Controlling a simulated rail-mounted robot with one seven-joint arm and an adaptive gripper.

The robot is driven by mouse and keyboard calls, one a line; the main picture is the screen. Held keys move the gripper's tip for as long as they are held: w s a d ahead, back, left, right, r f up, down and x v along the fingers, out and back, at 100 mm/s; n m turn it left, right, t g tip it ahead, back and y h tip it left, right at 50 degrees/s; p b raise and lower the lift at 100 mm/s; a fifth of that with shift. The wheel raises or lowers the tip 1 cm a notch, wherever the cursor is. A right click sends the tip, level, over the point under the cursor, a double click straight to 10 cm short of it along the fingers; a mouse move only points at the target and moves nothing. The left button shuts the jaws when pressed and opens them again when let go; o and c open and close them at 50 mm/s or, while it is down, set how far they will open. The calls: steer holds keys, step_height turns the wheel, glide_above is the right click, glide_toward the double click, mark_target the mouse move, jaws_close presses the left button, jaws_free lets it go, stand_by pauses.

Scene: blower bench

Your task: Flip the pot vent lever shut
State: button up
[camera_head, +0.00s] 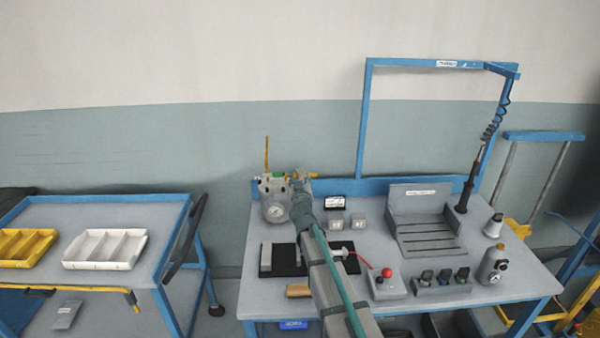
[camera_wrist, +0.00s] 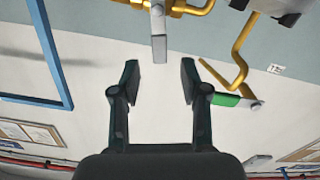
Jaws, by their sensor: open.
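The grey pot (camera_head: 274,206) with a round gauge stands at the back left of the bench. A thin yellow pipe (camera_head: 267,155) rises from it, and a green part (camera_head: 279,175) shows on top. In the wrist view, a flat grey lever (camera_wrist: 158,47) sticks out from yellow piping (camera_wrist: 188,8). A second lever (camera_wrist: 235,100) with a green section sits near a bent yellow pipe (camera_wrist: 240,60). I cannot tell which is the vent lever. My gripper (camera_wrist: 159,77) is open and empty, the grey lever just beyond its fingertips, roughly in line with the gap. My arm hides the jaws in the head view.
A slotted grey fixture (camera_head: 428,225) and a red-knobbed box (camera_head: 387,283) stand right of my arm. A blue frame (camera_head: 366,120) rises behind the bench. A cart (camera_head: 160,215) with a white tray (camera_head: 104,262) is at left. A black mat (camera_head: 286,270) lies before the pot.

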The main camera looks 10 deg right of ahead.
mark_target(299, 172)
steer(key=w, duration=0.6)
steer(key=shift+d, duration=0.4)
jaws_close()
